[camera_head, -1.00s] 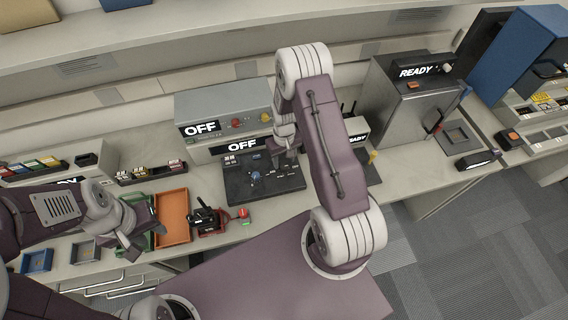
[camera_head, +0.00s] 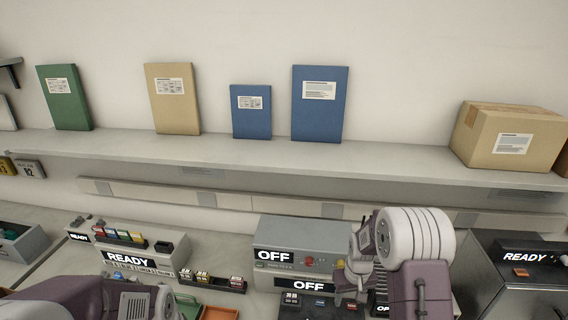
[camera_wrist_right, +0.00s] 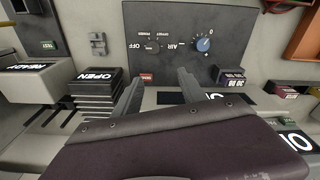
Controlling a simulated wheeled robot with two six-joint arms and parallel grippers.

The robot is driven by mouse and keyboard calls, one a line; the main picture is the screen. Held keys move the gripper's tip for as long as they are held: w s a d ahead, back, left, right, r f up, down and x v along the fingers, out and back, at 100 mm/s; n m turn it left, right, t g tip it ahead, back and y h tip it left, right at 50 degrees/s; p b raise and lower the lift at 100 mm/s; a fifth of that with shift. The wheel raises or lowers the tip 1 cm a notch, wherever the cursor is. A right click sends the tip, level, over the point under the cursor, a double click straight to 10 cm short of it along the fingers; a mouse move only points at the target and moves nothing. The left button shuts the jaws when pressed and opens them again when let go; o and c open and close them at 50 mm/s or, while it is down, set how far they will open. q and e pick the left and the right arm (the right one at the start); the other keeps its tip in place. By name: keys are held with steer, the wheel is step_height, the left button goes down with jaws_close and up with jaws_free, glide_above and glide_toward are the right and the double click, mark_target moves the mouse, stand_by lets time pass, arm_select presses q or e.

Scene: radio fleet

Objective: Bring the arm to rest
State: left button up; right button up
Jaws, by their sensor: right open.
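My right arm stands in the lower right of the head view, with a white ringed joint and purple links. Its gripper (camera_head: 348,284) is small there, in front of the grey OFF unit (camera_head: 290,236), and its fingertips are hard to make out. In the right wrist view the two grey fingers (camera_wrist_right: 158,88) are spread apart with nothing between them. Beyond them is a dark panel (camera_wrist_right: 178,36) with a blue knob (camera_wrist_right: 204,45); I cannot tell whether they touch it. My left arm crosses the bottom left of the head view; its fingers are out of frame.
A long shelf (camera_head: 270,157) carries several binders and a cardboard box (camera_head: 508,138). A READY unit (camera_head: 127,258) stands at left, and a dark READY machine (camera_head: 520,270) at right. In the wrist view a stack marked OPEN (camera_wrist_right: 98,92) lies left of the fingers.

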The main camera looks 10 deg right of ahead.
steer(key=s+a+r+t+b, duration=0.1)
steer(key=s+a+r+t, duration=0.1)
steer(key=s+a+r, duration=0.5)
steer(key=s+g, duration=0.1)
steer(key=s, duration=0.7)
steer(key=shift+s+d+f+g, duration=0.2)
steer(key=shift+s+g, duration=0.1)
